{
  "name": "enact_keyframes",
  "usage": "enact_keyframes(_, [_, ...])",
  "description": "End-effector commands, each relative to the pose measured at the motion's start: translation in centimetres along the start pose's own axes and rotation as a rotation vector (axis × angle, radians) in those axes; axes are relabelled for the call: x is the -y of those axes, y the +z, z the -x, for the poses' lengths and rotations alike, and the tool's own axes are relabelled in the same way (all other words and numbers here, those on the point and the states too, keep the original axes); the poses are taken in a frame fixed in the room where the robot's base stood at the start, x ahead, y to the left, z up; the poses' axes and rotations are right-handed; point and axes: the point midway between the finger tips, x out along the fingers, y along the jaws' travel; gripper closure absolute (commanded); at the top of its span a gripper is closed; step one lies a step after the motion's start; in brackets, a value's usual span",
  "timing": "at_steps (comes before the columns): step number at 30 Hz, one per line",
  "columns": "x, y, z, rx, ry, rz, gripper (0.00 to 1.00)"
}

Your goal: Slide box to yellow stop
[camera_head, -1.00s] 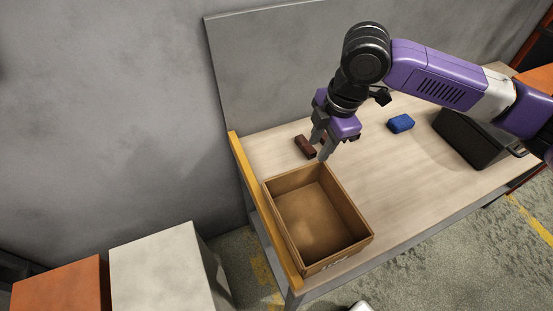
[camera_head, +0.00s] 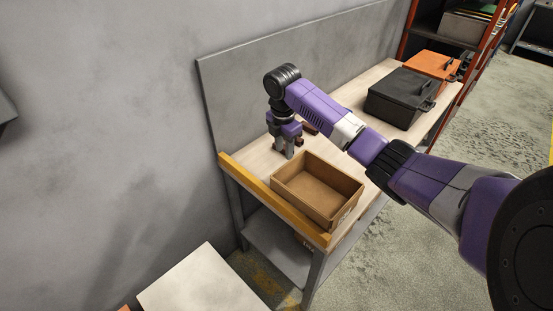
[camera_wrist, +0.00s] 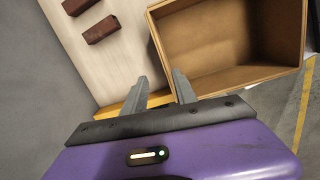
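The brown open-topped box (camera_head: 335,203) sits on the bench, empty, with one side along the yellow stop (camera_head: 262,191). It is right at the stop or very close to it; I cannot tell whether they touch. In the wrist view the box (camera_wrist: 275,30) fills the upper right, and part of the yellow stop (camera_wrist: 130,102) shows behind the fingers. My gripper (camera_head: 286,154) points down beside the box's far side. In the wrist view my gripper (camera_wrist: 161,90) has its fingers apart with nothing between them.
Two dark red blocks lie on the bench behind the gripper; one (camera_wrist: 101,30) shows whole in the wrist view. A black case (camera_head: 398,98) and an orange case (camera_head: 432,66) stand farther right. A grey panel (camera_head: 235,85) backs the bench (camera_head: 262,153).

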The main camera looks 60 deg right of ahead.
Motion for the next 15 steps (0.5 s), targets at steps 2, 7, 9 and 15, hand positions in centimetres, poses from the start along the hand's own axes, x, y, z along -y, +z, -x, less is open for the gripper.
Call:
enact_keyframes(2, [0.34, 0.81, -0.28, 0.017, -0.017, 0.03, 0.66])
enact_keyframes(7, [0.65, 1.22, -0.31, 0.032, -0.032, 0.093, 0.66])
enact_keyframes(9, [0.68, 1.2, -0.3, 0.032, -0.033, 0.111, 0.66])
enact_keyframes(15, [0.67, 1.16, -0.29, 0.031, -0.033, 0.121, 0.66])
